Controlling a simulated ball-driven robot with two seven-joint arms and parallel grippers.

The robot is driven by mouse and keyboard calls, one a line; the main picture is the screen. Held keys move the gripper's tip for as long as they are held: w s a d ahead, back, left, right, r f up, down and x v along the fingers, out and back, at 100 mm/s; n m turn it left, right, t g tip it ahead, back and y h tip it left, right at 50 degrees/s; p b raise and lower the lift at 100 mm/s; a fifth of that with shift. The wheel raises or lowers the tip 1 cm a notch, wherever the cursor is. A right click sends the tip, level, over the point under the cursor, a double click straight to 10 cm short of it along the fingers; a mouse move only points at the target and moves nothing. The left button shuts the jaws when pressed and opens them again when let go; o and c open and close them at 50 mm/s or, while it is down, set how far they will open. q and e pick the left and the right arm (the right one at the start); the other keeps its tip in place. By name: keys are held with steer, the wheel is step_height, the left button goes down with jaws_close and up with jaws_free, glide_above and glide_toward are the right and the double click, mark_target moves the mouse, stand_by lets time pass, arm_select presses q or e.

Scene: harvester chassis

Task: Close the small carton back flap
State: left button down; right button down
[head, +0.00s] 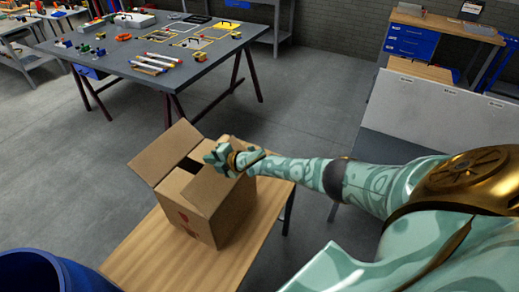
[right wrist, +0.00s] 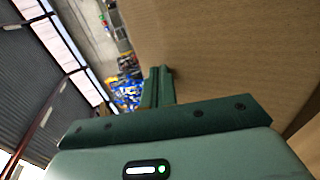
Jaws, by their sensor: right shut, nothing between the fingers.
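The small brown carton (head: 195,205) stands on a wooden table. A big flap (head: 164,152) sticks up and outward at its far left side, and a dark gap in the top shows beside it. Another flap lies over the near part of the top. My right gripper (head: 216,158) is at the far right side of the carton top, its fingers shut and empty. In the right wrist view the shut fingers (right wrist: 158,86) are close beside a broad cardboard face (right wrist: 230,50); I cannot tell whether they touch it. My arm partly hides the back of the carton. My left gripper is not in view.
The wooden table (head: 150,250) has bare room in front of the carton. A blue barrel (head: 45,272) stands at the lower left. A dark worktable (head: 185,85) with tools and small parts stands farther back, across open grey floor.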

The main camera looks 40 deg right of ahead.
steer(key=shift+g+h, duration=0.3)
steer(key=shift+g, duration=0.4)
steer(key=shift+w+a+f+b, duration=0.2)
steer(key=shift+w+f+b, duration=0.35)
steer(key=shift+f, duration=0.45)
steer(key=shift+w+a+f+b, duration=0.25)
steer(key=shift+w+f+b, duration=0.35)
steer(key=shift+f, duration=0.4)
steer(key=shift+w+a+f+b, duration=0.2)
steer(key=shift+w+f+b, duration=0.35)
steer(key=shift+f, duration=0.45)
steer(key=shift+s, duration=0.1)
